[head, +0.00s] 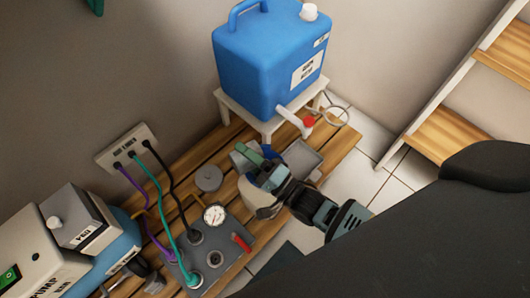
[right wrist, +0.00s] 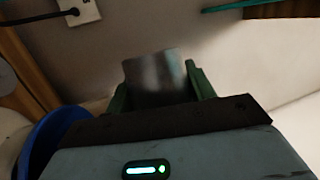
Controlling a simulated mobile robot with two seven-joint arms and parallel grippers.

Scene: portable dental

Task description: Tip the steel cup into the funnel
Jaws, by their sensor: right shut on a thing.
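My right gripper (head: 258,165) is above the wooden slatted bench, in front of the blue water tank. In the right wrist view, its green fingers are on either side of the steel cup (right wrist: 157,78), shut on it. In the head view the cup is mostly hidden by the gripper, and its tilt is hard to judge. A blue curved rim (right wrist: 52,140), possibly the funnel, shows at the lower left of the wrist view, beside the gripper. A pale rounded container (head: 262,202) is partly hidden under the gripper. My left gripper is not in view.
The blue tank (head: 268,62) stands on a white stool (head: 232,104), its tap (head: 306,121) facing the gripper. A grey tray (head: 306,157) lies right of the gripper. A grey panel with a gauge (head: 214,215) and hoses, and a pump (head: 38,255), stand left.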

